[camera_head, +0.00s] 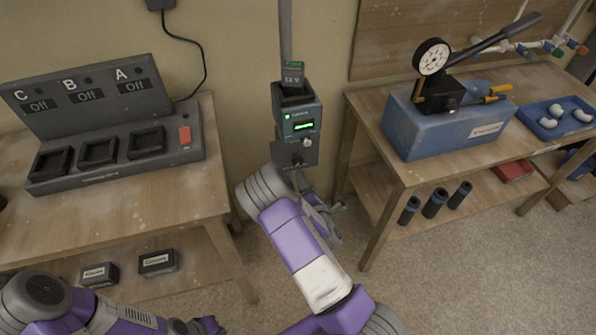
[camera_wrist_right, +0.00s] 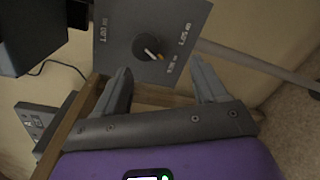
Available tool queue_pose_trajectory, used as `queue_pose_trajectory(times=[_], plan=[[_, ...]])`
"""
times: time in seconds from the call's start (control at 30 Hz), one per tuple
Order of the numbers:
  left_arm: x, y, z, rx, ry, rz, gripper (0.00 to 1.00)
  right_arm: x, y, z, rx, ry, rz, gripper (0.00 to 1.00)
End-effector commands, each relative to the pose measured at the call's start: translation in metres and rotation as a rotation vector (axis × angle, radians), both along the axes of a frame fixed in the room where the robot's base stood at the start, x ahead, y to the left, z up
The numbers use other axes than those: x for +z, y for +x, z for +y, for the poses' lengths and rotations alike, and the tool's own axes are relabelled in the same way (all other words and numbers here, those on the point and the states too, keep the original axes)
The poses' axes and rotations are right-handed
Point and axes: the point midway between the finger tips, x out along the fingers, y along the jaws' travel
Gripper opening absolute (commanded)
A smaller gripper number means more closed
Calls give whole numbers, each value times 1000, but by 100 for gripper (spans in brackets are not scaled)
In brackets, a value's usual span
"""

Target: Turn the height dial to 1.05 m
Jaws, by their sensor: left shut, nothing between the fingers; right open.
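The height dial (camera_wrist_right: 148,47) is a dark round knob on a grey plate (camera_wrist_right: 112,55) in the right wrist view. Its pale pointer is turned toward the lower right. Small labels surround it; one at left seems to read 1.00 m, one at right 1.25 m, and the lower right one is hard to read. My right gripper (camera_wrist_right: 161,67) is open and empty, with the dial beyond and between its fingertips, apart from it. In the head view my right gripper (camera_head: 322,213) is below the pole unit (camera_head: 298,122). My left gripper (camera_head: 205,326) is shut and empty at the bottom edge.
A charger (camera_head: 120,172) marked A, B, C stands on the left bench (camera_head: 170,205). On the right bench (camera_head: 385,180) are a blue pump with gauge (camera_head: 440,125) and a blue tray (camera_head: 545,130). The pole unit stands in the gap between the benches.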

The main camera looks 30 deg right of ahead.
Motion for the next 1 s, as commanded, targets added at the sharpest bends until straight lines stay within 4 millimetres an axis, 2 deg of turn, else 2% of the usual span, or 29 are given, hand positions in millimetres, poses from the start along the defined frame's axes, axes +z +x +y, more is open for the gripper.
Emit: queue_pose_trajectory(times=[0.1,0.2,0.4,0.6,0.97,1.0], plan=[[-6,0,0,-1,0,-1,0,12,9,2,33,-103,-40,72],[-8,0,0,-1,0,-1,0,15,19,0,39,-121,-50,72],[-16,0,0,-1,0,-1,0,14,50,-8,37,-118,-48,72],[-22,0,0,-1,0,-1,0,14,73,-14,37,-116,-44,72],[-22,0,0,-1,0,-1,0,15,80,-16,36,-115,-42,72],[-22,0,0,-1,0,-1,0,15,80,-16,36,-114,-42,67]])
